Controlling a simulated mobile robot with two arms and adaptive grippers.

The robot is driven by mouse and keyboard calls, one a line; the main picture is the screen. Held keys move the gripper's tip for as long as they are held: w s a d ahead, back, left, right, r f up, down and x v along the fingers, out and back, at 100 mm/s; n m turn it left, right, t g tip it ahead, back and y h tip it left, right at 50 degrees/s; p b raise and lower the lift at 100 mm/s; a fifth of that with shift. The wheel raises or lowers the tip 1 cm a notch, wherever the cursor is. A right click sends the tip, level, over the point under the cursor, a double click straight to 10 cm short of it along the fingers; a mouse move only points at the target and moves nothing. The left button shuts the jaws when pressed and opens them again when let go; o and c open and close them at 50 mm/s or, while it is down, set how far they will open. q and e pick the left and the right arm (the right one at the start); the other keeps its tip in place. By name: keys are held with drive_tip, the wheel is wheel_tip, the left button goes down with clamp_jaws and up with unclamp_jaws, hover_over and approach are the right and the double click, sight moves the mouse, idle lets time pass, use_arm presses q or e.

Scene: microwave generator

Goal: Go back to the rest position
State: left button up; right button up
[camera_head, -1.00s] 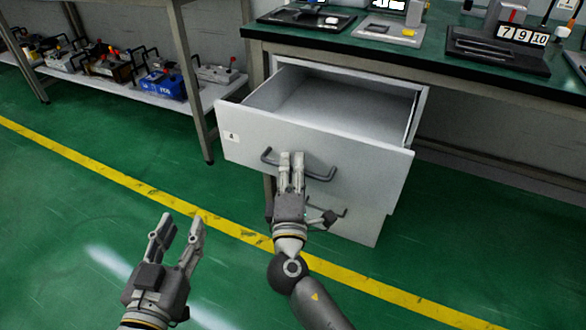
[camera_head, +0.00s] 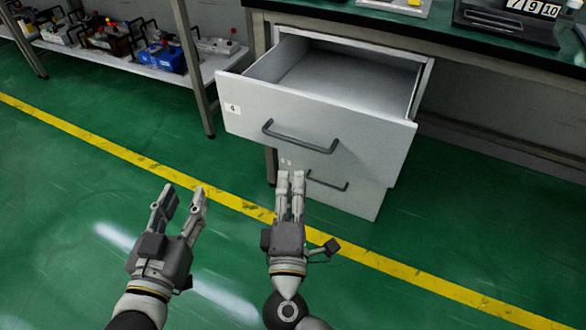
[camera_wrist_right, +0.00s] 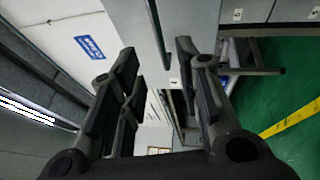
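My left gripper (camera_head: 184,192) is open and empty over the green floor at the lower left. My right gripper (camera_head: 290,177) is in front of the pulled-out drawer, below its dark handle (camera_head: 300,139) in the picture and apart from it. The right wrist view shows the right gripper (camera_wrist_right: 157,55) open, with a gap between its fingers and nothing held. The top drawer (camera_head: 345,140), light grey and labelled 4, stands open and looks empty inside. The lower drawer (camera_head: 365,202) is pushed in further, its handle partly hidden by the right gripper.
A green-topped workbench (camera_head: 400,22) stands above the drawers with devices on it. A shelf (camera_head: 130,66) at the upper left holds several batteries. A yellow line (camera_head: 110,151) crosses the green floor. The floor around my grippers is clear.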

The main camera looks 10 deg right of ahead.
drive_tip(key=shift+s, duration=0.25)
drive_tip(key=shift+f, duration=0.1)
idle(0.3)
